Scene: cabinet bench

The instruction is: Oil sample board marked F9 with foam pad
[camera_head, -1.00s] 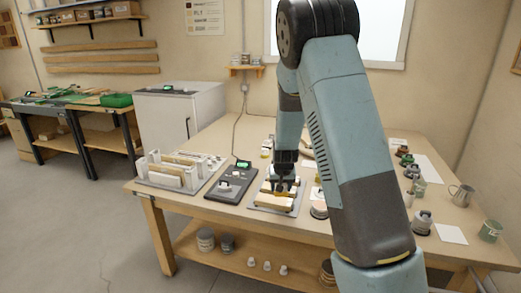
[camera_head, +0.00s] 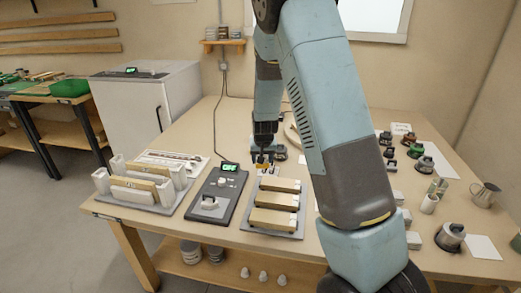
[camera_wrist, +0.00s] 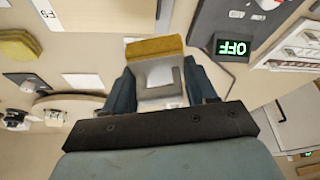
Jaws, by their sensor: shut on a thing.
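My gripper (camera_head: 263,162) is shut on a grey holder with a handle, carrying the ochre foam pad (camera_wrist: 155,48), which also shows as a small orange patch in the head view (camera_head: 262,170). The pad is above the bench, just past the far edge of the board rack. Three pale wooden boards lie on the grey rack (camera_head: 256,229): far (camera_head: 280,184), middle (camera_head: 276,199) and near (camera_head: 272,218). In the wrist view, a board (camera_wrist: 95,12) has a white end label that seems to read F9. The head-view labels are too small to read.
A dark device (camera_head: 223,205) with a green display reading OFF (camera_wrist: 237,48) stands left of the boards. A grey rack (camera_head: 150,190) holding boards upright is farther left. Jars and a metal jug (camera_head: 486,194) stand right of my arm.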

